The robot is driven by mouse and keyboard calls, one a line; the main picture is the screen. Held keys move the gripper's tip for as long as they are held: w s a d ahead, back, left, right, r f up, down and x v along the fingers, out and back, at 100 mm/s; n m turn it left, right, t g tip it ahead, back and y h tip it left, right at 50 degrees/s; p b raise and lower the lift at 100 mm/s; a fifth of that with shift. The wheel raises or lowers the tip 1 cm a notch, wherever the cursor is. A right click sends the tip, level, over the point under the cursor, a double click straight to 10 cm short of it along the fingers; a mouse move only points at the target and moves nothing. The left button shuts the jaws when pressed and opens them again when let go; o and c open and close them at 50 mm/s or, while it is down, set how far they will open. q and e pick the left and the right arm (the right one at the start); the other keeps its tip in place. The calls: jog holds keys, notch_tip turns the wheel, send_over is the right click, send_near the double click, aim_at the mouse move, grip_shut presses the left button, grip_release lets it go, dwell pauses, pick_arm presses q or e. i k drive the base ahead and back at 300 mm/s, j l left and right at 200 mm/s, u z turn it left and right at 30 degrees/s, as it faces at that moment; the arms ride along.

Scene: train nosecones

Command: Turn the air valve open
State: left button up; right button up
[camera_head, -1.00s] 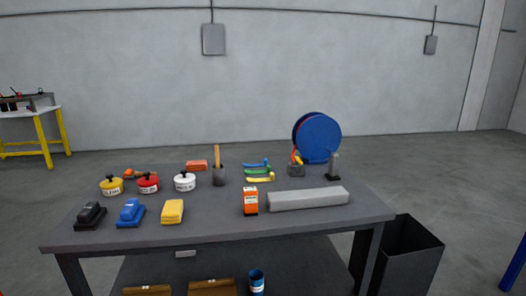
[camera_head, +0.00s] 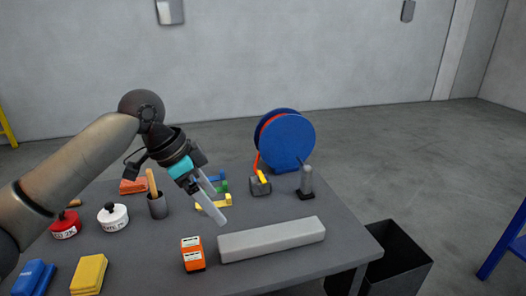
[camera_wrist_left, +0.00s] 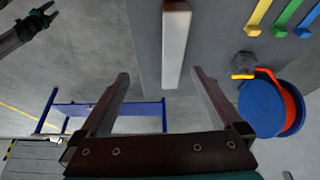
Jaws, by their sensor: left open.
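The air valve, a grey block with a yellow handle (camera_head: 262,178), sits on the table in front of the blue hose reel (camera_head: 288,142). An orange-red hose runs from the reel to it. In the left wrist view the valve (camera_wrist_left: 243,68) is right of the fingers, beside the reel (camera_wrist_left: 268,104). My left gripper (camera_head: 218,208) is open and empty above the table, left of the valve and apart from it, and its fingers (camera_wrist_left: 160,73) are spread. My right gripper (camera_wrist_left: 38,18) seems to show small at the upper left of that view; its jaws are unclear.
A long grey bar (camera_head: 272,240) and an orange box (camera_head: 193,254) lie in front of the valve. A black bin (camera_head: 390,262) stands beside the table.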

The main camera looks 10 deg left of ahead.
aim_at(261, 176)
jog(key=i, duration=1)
